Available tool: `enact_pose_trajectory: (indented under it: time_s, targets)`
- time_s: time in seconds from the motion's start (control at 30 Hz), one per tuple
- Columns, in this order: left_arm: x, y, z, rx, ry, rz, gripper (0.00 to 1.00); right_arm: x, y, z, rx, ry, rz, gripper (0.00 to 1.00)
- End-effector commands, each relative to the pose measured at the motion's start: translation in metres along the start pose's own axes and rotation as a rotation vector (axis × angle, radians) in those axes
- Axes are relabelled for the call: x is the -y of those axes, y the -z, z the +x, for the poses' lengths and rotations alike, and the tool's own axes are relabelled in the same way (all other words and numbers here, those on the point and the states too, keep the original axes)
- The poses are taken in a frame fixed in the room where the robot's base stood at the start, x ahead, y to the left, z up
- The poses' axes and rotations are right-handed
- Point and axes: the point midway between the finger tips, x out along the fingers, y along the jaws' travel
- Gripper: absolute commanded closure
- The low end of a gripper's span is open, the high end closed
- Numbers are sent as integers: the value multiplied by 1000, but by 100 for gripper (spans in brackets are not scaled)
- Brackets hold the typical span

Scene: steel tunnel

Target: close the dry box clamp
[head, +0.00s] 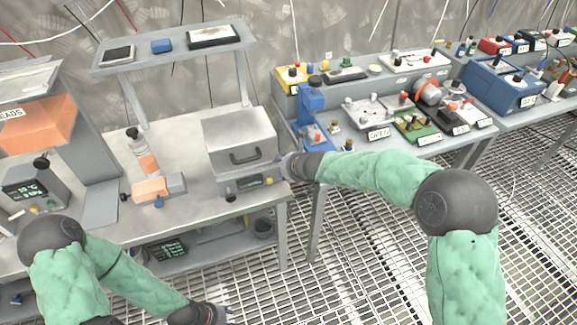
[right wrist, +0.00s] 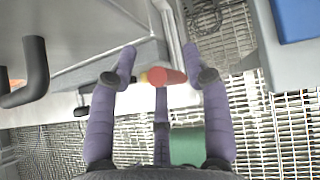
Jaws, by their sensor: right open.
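The dry box (head: 240,135) is a grey box with a dark handle on its front, standing on the left bench. Its lid or door looks shut. My right gripper (head: 284,165) is at the box's lower right corner; its fingers (right wrist: 160,65) show spread in the right wrist view. Between them is a small red-tipped lever (right wrist: 166,77) with a yellowish part, seemingly the clamp. The fingers are not closed on it. The clamp is hard to make out in the head view, beside the gripper. My left gripper (head: 218,312) is low at the bottom edge, its fingers partly cut off.
A blue stand (head: 311,115) is on the bench to the right. A gap over grating floor separates the benches.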

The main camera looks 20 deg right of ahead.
Motion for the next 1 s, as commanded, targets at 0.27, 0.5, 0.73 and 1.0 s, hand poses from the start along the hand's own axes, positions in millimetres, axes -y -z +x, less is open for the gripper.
enact_pose_trajectory:
  time_s: [0.27, 0.5, 0.73, 1.0]
  targets:
    - [0, 0, 0, 0, 0, 0, 60, 0, -1, -31, 2, 1, 0, 51]
    - [0, 0, 0, 0, 0, 0, 60, 0, 0, -62, 1, 0, -1, 51]
    - [0, 0, 0, 0, 0, 0, 60, 0, 0, -85, 0, 0, -1, 51]
    - [0, 0, 0, 0, 0, 0, 60, 0, -1, -105, 0, 0, -1, 51]
